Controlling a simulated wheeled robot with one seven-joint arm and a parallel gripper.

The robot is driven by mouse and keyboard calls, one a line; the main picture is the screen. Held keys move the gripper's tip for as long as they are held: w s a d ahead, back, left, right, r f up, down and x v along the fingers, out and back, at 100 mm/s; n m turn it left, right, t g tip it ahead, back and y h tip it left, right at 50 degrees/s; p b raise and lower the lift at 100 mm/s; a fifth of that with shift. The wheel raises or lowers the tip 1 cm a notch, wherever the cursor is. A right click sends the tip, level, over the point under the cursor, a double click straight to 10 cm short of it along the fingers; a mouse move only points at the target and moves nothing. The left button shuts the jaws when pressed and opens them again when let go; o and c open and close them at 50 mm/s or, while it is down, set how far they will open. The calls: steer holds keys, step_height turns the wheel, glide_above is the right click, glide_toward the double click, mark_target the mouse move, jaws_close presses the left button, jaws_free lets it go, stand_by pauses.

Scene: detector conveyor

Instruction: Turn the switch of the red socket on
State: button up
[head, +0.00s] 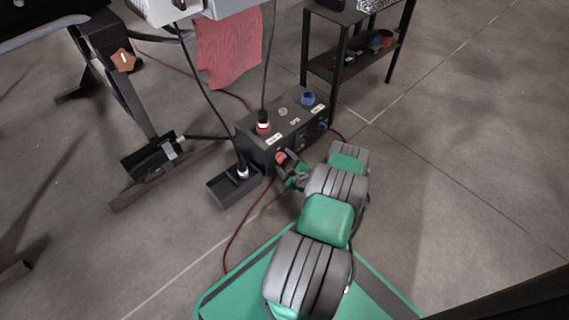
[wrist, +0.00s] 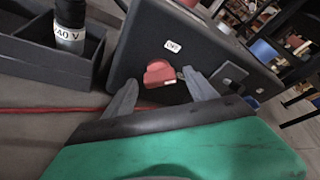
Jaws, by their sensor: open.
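The red switch (wrist: 160,74) is a red knob on the front face of a dark grey power box (head: 253,137), with a small white "OFF" label (wrist: 173,46) above it in the wrist view. In the head view the red knob (head: 281,157) shows just beyond my gripper. My gripper (wrist: 160,92) is open, its two grey fingers on either side of and below the knob; I cannot tell whether they touch it. A red socket with a plug (head: 263,122) sits on the box's top, and a black cable rises from it.
A dark tray (head: 236,187) with a grey-ended plug (wrist: 68,36) stands left of the box. Blue sockets (head: 308,98) sit at its far end. A black shelf (head: 343,50) stands behind right. A red cable crosses the floor. Open floor lies to the right.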

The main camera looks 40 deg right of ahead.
steer(key=c, duration=1.4)
steer(key=shift+r, duration=0.1)
steer(key=shift+d+m+g+y, duration=0.15)
steer(key=shift+m+y, duration=0.8)
steer(key=shift+m, duration=0.4)
steer(key=shift+d+m+g+y, duration=0.1)
steer(key=shift+m+g+y, duration=0.05)
steer(key=shift+m+y, duration=1)
steer(key=shift+m, duration=0.3)
